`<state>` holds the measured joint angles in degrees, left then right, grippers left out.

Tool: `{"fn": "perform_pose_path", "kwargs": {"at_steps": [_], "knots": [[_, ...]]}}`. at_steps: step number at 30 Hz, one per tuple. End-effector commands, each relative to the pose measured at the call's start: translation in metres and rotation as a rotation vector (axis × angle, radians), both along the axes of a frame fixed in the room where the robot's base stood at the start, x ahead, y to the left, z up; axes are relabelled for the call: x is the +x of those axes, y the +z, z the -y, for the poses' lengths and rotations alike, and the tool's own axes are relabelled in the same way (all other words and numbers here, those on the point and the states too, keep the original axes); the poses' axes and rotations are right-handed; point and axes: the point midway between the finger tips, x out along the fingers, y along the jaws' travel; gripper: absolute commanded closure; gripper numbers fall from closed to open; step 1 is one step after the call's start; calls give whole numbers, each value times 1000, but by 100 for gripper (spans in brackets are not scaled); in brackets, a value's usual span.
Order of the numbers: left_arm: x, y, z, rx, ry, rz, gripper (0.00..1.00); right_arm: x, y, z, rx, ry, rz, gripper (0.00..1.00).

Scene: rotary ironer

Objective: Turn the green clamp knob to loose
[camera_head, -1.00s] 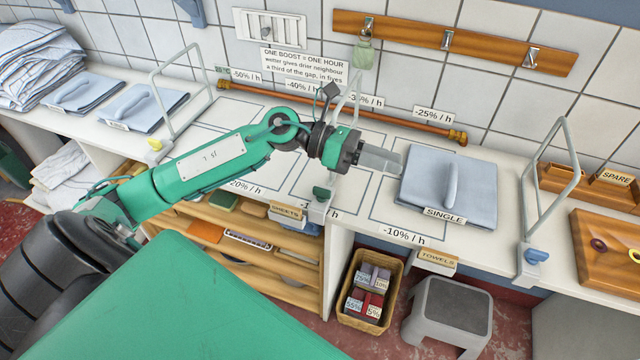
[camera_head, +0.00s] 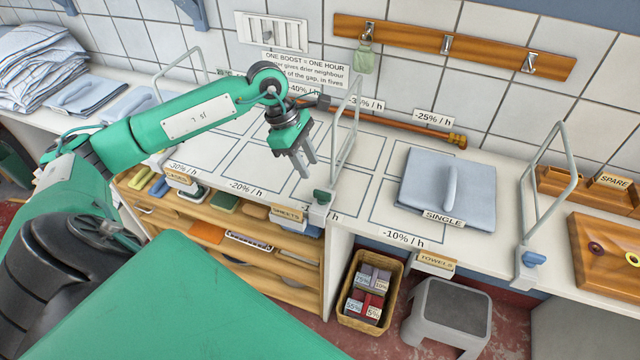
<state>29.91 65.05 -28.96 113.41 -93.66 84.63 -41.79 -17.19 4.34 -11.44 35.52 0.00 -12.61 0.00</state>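The green clamp knob (camera_head: 321,196) sits at the front edge of the white worktop, at the foot of a grey upright frame (camera_head: 347,130). My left gripper (camera_head: 305,169) hangs above the worktop, to the left of and a little beyond the knob, with its fingers pointing down. The two fingers are apart with nothing between them, and they do not touch the knob. My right gripper is not in the view.
A folded blue cloth marked SINGLE (camera_head: 448,188) lies to the right. A blue knob (camera_head: 534,258) sits at another frame (camera_head: 550,190). Below are a basket (camera_head: 345,318) of labelled blocks and a grey stool (camera_head: 450,310). The marked worktop around the gripper (camera_head: 245,160) is clear.

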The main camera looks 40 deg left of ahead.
Motion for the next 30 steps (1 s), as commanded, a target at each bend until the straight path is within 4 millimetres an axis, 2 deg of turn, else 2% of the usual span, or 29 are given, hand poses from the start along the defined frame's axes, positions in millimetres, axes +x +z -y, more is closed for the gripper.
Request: {"fn": "perform_pose_path", "kwargs": {"at_steps": [6, 12, 18, 25, 26, 30], "knots": [[3, -41, 18, -4, 1, -4, 66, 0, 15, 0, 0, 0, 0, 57], [6, -68, 29, -3, 0, -1, 66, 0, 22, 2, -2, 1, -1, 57], [7, -78, 32, -1, 1, 0, 66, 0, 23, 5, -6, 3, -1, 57], [8, -79, 32, -2, 1, 0, 66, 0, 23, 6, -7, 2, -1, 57], [8, -79, 32, -2, 1, 0, 70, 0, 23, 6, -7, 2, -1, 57], [8, -78, 32, -2, 1, 0, 98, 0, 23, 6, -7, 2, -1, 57]]}}
